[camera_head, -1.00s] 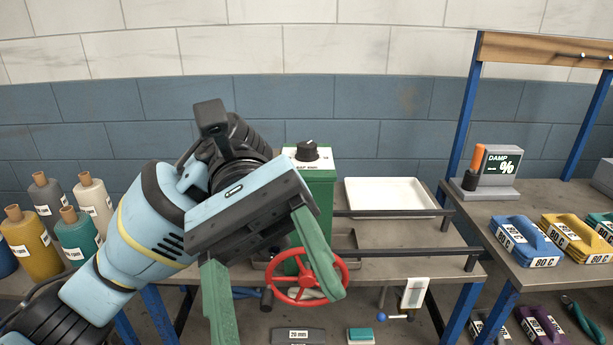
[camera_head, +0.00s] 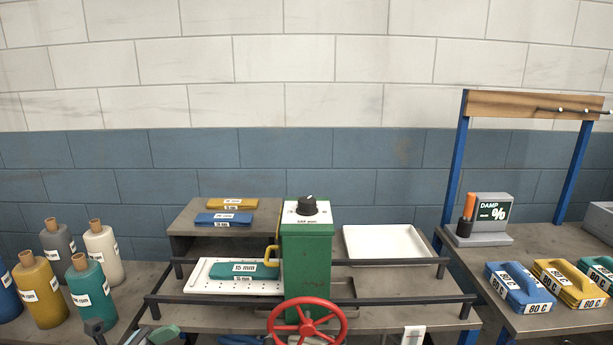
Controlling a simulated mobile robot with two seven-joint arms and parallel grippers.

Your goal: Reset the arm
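My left gripper (camera_head: 150,337) shows only as a small piece at the bottom edge, left of centre, with a green fingertip and dark parts. The rest of it is cut off by the frame, so its opening cannot be judged. It is in front of and below the bench with the green machine (camera_head: 307,265). My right gripper is not in view.
The machine has a red handwheel (camera_head: 307,322) and a black knob. A perforated white tray (camera_head: 205,284) holds a teal 15 mm block (camera_head: 244,270). An empty white tray (camera_head: 385,243) is on the right.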

